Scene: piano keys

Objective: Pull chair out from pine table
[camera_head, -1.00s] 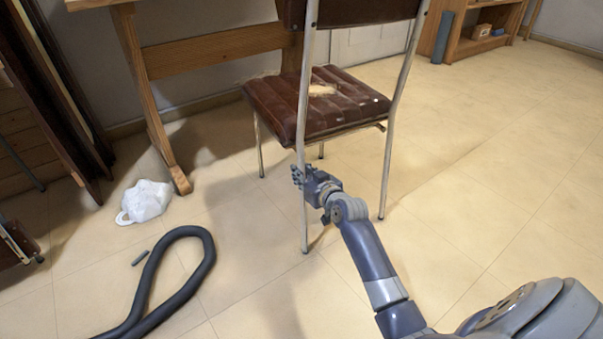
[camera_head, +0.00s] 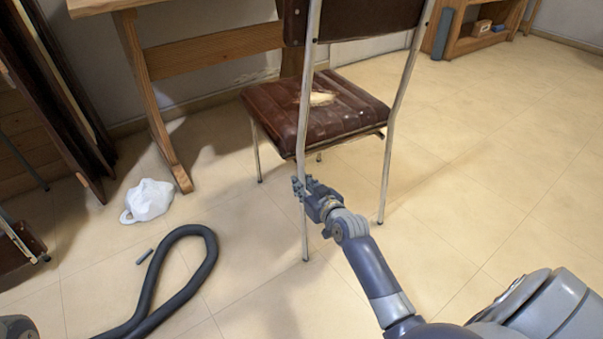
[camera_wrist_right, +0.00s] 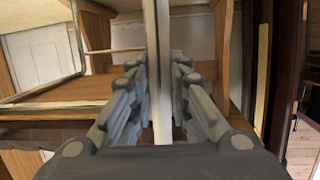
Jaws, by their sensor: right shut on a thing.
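The chair (camera_head: 318,112) has a dark brown padded seat and backrest on a thin metal frame, with a pale worn patch on the seat. It stands upright at the right end of the pine table (camera_head: 212,50), whose leg and crossbar show. My right gripper (camera_head: 299,188) is at the chair's near left leg, below the seat. In the right wrist view the pale metal leg (camera_wrist_right: 161,75) runs upright between the fingers of my right gripper (camera_wrist_right: 160,95), which is shut on it. My left gripper is not in view.
A dark hose (camera_head: 205,262) loops across the floor at front left. Dark boards (camera_head: 55,95) lean at the left. The floor to the right is clear, with a wooden shelf (camera_head: 470,40) behind.

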